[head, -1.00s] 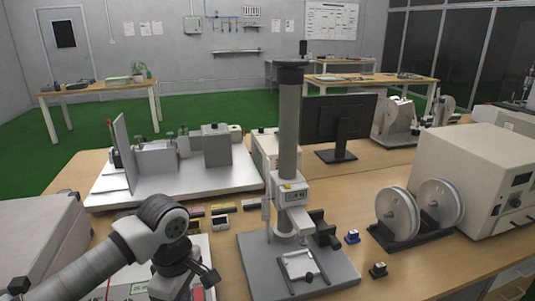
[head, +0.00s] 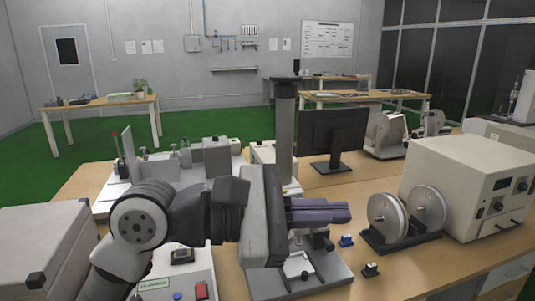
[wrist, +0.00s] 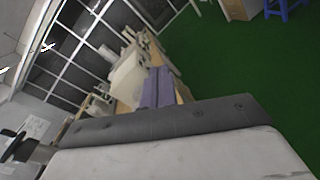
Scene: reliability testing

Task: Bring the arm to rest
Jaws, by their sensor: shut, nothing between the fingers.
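My gripper (head: 346,213) is at the middle of the head view, at the end of my raised, bent arm. Its purple-grey fingers point right and are shut with nothing between them. The fingers also show in the wrist view (wrist: 157,88), lying close together. In the head view the gripper is in front of the column of a grey test stand (head: 286,130), hiding the stand's middle. I cannot tell whether there is contact; it looks held above the bench.
Two white reels (head: 389,217) and a beige instrument box (head: 465,185) stand to the right. A black monitor (head: 333,135) is behind. Small blue (head: 346,240) and black (head: 370,270) blocks lie on the wooden bench. A control panel (head: 165,285) with buttons is below my arm.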

